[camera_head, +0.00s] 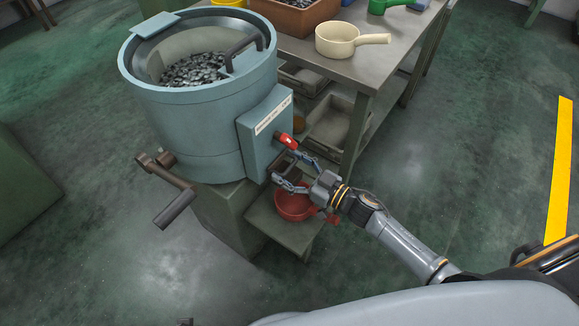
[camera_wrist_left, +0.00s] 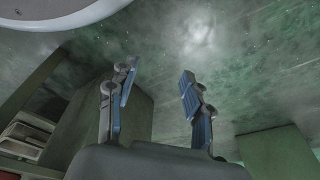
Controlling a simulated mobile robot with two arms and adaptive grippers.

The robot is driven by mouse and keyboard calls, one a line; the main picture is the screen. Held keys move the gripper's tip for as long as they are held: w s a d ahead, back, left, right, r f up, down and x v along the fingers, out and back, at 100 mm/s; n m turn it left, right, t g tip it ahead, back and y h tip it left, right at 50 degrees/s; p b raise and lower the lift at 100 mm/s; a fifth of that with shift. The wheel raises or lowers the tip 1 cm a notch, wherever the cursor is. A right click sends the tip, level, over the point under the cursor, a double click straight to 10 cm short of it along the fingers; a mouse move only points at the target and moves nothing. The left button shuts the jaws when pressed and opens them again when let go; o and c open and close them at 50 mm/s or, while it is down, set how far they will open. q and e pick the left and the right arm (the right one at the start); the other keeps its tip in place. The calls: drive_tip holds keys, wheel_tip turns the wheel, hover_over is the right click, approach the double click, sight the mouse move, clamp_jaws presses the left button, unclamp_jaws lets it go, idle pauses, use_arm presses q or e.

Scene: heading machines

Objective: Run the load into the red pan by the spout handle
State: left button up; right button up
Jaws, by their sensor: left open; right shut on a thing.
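The blue-grey drum (camera_head: 205,125) holds a heap of small dark metal pieces (camera_head: 193,70). A box with a white label (camera_head: 273,115) and a short red-ended lever (camera_head: 287,140) is on its right side. My right gripper (camera_head: 284,166) is just below that lever, its fingers on either side of the dark spout handle (camera_head: 283,168), and is shut on it. The fingers partly hide the spout. The red pan (camera_head: 293,207) stands below on a small shelf, its handle (camera_head: 332,215) to the right. My left gripper (camera_wrist_left: 157,85) is open and empty in the left wrist view.
A crank (camera_head: 172,197) sticks out at the drum's lower left. The grey bench (camera_head: 350,72) behind carries a cream pan (camera_head: 343,42), a brown bin (camera_head: 297,17) and a green item (camera_head: 385,5). The floor right of the bench is clear, with a yellow stripe (camera_head: 562,170).

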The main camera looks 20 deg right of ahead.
drive_tip(key=shift+s+d, duration=0.1)
drive_tip(key=shift+s, duration=0.25)
use_arm(q)
drive_tip(key=s+f, duration=0.1)
drive_tip(key=f, duration=0.1)
drive_tip(key=s+f+p, duration=0.1)
drive_tip(key=shift+s+a+f, duration=0.15)
drive_tip(key=shift+s+f, duration=0.05)
drive_tip(key=shift+f, duration=0.2)
use_arm(e)
drive_tip(key=v, duration=0.3)
drive_tip(key=o, duration=1.4)
drive_tip(key=v, duration=1.2)
